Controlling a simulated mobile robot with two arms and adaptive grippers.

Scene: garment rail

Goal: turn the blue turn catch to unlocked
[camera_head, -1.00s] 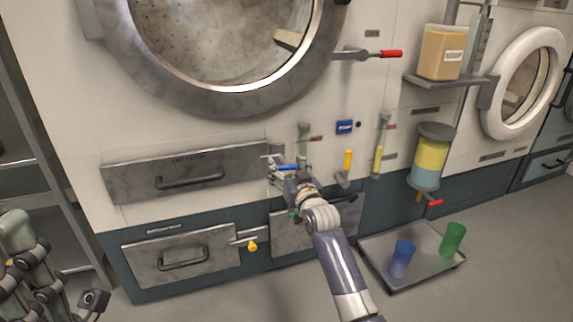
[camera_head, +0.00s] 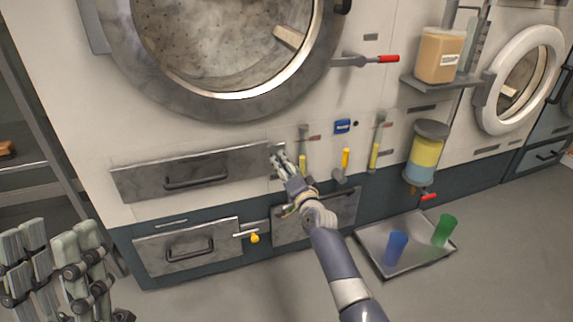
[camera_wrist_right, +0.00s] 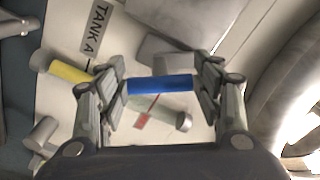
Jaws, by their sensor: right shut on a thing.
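The blue turn catch's handle (camera_wrist_right: 160,85) lies crosswise between the fingers of my right gripper (camera_wrist_right: 160,88) in the right wrist view. My right gripper is shut on it. In the head view my right gripper (camera_head: 281,160) is at the right end of the upper grey drawer (camera_head: 200,172), over the catch's small metal mount. It hides the blue handle there, so I cannot tell the catch's angle from that view. My left gripper (camera_head: 54,268) is at the lower left, fingers up and apart, away from the panel and empty.
Yellow-handled levers (camera_head: 345,160) stand close to the right of my right gripper. A lower drawer with a yellow-knobbed catch (camera_head: 254,238) is below. A floor tray (camera_head: 398,268) holds a blue cup and a green cup. The round door's rim (camera_head: 235,106) is above.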

